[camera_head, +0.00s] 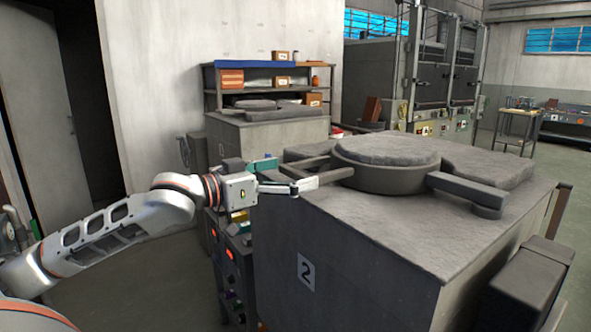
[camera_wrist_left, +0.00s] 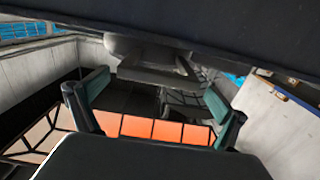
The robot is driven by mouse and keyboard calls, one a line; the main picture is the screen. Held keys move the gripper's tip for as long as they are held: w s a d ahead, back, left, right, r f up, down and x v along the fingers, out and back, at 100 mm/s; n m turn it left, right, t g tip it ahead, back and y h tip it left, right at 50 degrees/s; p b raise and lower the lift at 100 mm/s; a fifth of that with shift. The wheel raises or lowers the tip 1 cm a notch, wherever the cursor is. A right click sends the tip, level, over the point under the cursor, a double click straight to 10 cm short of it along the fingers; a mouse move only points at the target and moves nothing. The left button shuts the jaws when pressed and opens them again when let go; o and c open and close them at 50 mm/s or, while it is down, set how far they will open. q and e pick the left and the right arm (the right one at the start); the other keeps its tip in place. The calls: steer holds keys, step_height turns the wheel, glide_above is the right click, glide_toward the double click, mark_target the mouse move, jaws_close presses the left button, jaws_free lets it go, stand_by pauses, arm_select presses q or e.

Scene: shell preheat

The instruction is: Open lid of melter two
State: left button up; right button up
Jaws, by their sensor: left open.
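Melter two (camera_head: 300,245) is a large grey box with a "2" plate on its front. Its round grey lid (camera_head: 385,152) lies flat and closed on top. A bar handle (camera_head: 334,176) sticks out from the lid's left side, and a hinge arm (camera_head: 468,188) runs to a post at right. My left gripper (camera_head: 308,185) is at the handle's outer end, over the melter's left edge. In the left wrist view its two green-padded fingers (camera_wrist_left: 152,98) stand wide apart. My right gripper is not in view.
A second grey melter (camera_head: 265,135) stands behind at left, before a shelf with boxes (camera_head: 265,78). A control panel (camera_head: 235,275) with lit buttons is below my left arm. Tall dark furnaces (camera_head: 435,75) stand at the back. Floor is free at left.

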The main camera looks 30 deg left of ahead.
arm_select(q)
steer(key=shift+w+d, duration=0.25)
steer(key=shift+w, duration=0.2)
steer(key=c, duration=1.6)
